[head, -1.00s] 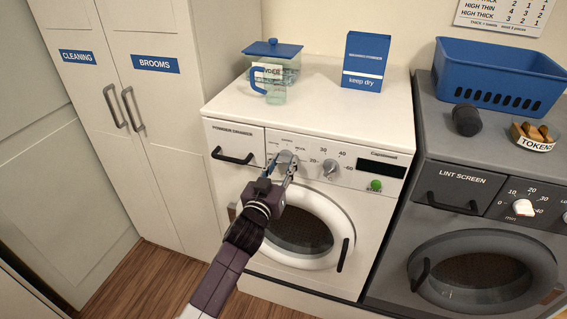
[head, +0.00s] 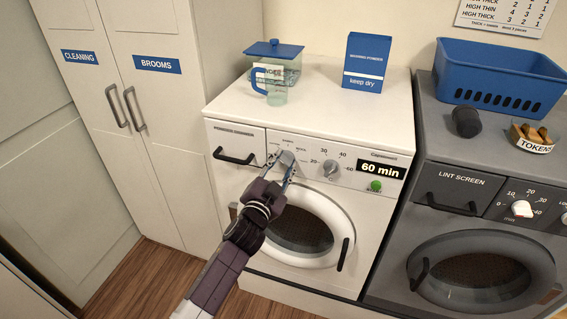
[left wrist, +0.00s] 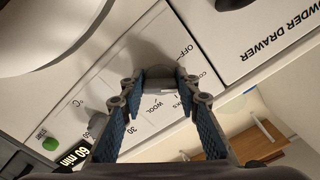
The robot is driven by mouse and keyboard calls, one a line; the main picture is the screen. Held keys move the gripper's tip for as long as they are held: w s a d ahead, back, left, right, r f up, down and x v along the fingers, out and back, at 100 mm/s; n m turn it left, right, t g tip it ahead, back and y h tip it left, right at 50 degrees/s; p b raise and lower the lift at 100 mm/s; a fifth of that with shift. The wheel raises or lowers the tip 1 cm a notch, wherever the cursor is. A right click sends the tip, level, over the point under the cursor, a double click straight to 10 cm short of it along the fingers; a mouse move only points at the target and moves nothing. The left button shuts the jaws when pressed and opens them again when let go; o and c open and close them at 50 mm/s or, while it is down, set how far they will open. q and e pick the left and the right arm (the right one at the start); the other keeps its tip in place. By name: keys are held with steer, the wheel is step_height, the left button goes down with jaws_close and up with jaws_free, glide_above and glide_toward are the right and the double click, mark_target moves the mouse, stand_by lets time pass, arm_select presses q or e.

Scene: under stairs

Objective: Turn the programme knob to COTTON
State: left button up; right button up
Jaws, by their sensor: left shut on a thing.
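The programme knob (head: 286,157) is on the white washer's control panel, right of the powder drawer. My left gripper (head: 281,167) is shut on it, with one finger on each side. In the left wrist view the grey knob (left wrist: 158,77) sits between the fingertips of the gripper (left wrist: 160,86). Printed words OFF and WOOL show around it there; the word starting CO is partly covered by a finger. The fingers hide part of the dial, so I cannot tell exactly which word the knob points at. The display (head: 381,171) is lit and reads 60 min. My right gripper is not in view.
A second knob (head: 332,168) with numbers and a green button (head: 376,186) are further right on the panel. The powder drawer handle (head: 235,158) sticks out at the left. The round door (head: 300,228) lies below. A grey dryer (head: 450,180) stands at the right.

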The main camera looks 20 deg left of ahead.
arm_select(q)
steer(key=shift+m, duration=0.3)
stand_by(0.4)
steer(key=o, duration=1.2)
steer(key=shift+c, duration=0.2)
steer(key=s, duration=1.2)
steer(key=shift+a, duration=0.2)
